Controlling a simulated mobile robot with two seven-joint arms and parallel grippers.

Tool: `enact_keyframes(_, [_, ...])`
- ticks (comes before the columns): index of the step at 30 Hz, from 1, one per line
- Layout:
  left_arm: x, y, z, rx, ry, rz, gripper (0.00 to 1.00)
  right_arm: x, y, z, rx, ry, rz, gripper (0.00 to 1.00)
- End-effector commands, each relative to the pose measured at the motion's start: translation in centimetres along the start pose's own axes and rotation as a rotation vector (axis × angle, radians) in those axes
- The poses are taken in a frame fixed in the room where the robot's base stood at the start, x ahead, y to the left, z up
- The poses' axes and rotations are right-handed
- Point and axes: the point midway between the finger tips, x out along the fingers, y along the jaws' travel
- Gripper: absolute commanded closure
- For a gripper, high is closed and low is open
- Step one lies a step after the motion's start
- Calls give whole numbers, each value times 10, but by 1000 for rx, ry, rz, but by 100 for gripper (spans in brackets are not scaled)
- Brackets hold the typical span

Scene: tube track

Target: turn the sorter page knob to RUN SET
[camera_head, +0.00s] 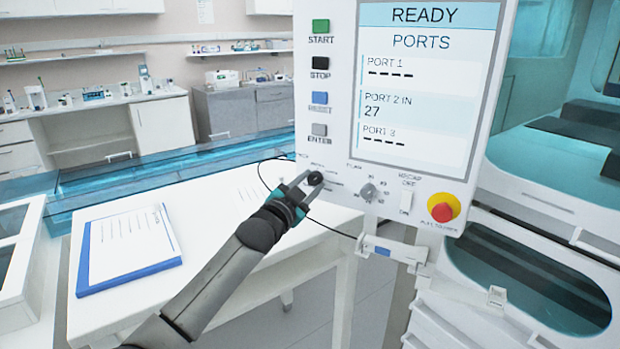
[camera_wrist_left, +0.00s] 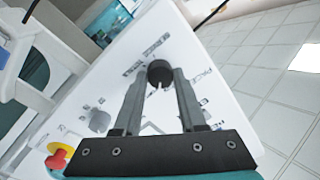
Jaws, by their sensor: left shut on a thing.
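The sorter's control panel (camera_head: 340,110) is a white upright board with a screen (camera_head: 430,80) that reads READY and PORTS, with 27 at PORT 2 IN. A black round knob (camera_head: 315,178) sits at the panel's lower left. My left gripper (camera_head: 302,187) is shut on this knob, one finger on each side. The left wrist view also shows the black knob (camera_wrist_left: 159,73) between the fingertips (camera_wrist_left: 160,82). The labels around the knob are too small to read, so its setting cannot be told. My right gripper is not in view.
A grey knob (camera_head: 368,192) is just right of the black knob. A red emergency button (camera_head: 442,208) on yellow is farther right. Several buttons, with START (camera_head: 320,27) on top, line the panel's left. A white table (camera_head: 210,215) holds a blue clipboard (camera_head: 128,250).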

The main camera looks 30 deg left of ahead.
Motion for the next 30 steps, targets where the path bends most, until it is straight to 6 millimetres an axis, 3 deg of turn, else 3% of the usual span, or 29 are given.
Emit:
enact_keyframes(18, [0, -1, 0, 583, 35, 6, 100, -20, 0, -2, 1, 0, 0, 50])
enact_keyframes(30, [0, -1, 1, 850, 51, 8, 100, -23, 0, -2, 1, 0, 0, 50])
